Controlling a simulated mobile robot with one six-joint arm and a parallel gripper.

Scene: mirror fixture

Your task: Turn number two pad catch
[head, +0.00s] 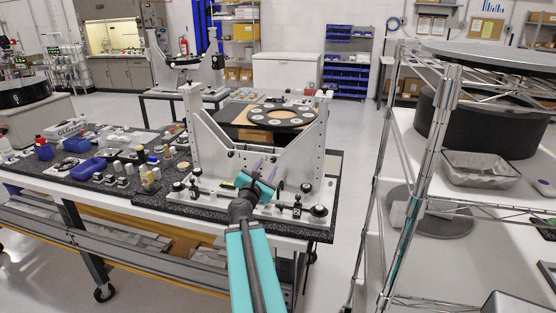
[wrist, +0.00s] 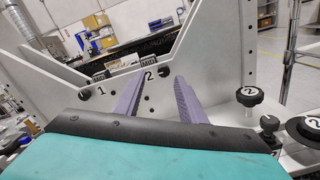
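The number two pad catch (wrist: 163,72) is a small black piece beside a "2" label on the pale plate of the mirror fixture (head: 215,160). In the wrist view it appears between the tips of my gripper's (wrist: 159,80) two purple fingers. The fingers are spread apart, with nothing held between them. I cannot tell how far the tips are from the catch, and no contact shows. In the head view my gripper (head: 265,163) is in front of the fixture's front plate, and the catch cannot be made out there.
A similar black catch (wrist: 85,93) labelled "1" sits left on the plate. Black knobs labelled "2" stand at right, one upright (wrist: 250,96). Bottles and blue bins (head: 86,168) crowd the table's left; a wire rack (head: 405,190) stands right.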

